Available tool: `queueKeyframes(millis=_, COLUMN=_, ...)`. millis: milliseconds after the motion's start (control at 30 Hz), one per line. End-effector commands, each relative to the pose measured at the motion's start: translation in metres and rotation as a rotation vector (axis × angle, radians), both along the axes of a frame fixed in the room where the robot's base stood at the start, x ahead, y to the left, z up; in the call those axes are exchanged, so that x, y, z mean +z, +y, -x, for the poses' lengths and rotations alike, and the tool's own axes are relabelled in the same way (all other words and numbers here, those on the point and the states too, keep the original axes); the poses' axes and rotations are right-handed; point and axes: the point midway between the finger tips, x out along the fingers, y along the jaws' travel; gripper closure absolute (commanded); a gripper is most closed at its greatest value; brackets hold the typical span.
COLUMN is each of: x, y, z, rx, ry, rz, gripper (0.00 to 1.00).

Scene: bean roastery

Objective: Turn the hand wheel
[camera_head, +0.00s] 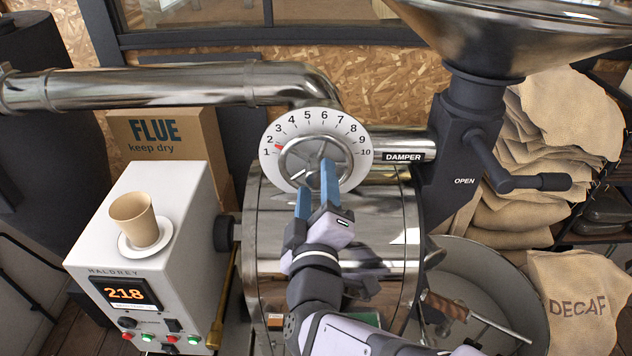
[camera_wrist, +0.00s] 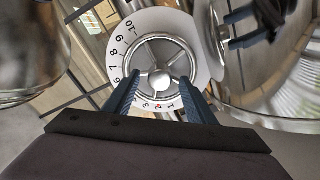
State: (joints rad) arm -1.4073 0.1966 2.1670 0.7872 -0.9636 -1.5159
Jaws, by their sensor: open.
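The hand wheel (camera_head: 313,140) is a round silver wheel with spokes and a hub, upright in front of a white dial plate (camera_head: 352,168) numbered 1 to 10. A small red pointer (camera_head: 278,148) shows at the dial's left, between 1 and 2. In the wrist view the wheel (camera_wrist: 160,82) is centred. My gripper (camera_head: 316,182) has its two blue fingers spread apart over the wheel's lower part, with nothing between them. In the wrist view the fingers (camera_wrist: 160,92) overlap the wheel's left and right edges. I cannot tell whether they touch it.
A shiny drum (camera_head: 385,225) lies below the dial. A white control box (camera_head: 190,205) with a cup (camera_head: 133,215) stands left. A flue pipe (camera_head: 180,88) crosses above.

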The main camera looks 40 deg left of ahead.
Motion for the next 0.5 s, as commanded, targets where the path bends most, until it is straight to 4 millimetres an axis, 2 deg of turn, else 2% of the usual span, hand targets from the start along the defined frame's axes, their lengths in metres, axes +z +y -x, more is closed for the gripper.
queueKeyframes(millis=200, x=-0.001, y=-0.018, z=0.019, rx=0.002, ry=0.000, rz=-0.003, gripper=0.50)
queueKeyframes(millis=500, x=0.000, y=-0.028, z=0.028, rx=0.000, ry=-0.001, rz=-0.001, gripper=0.50)
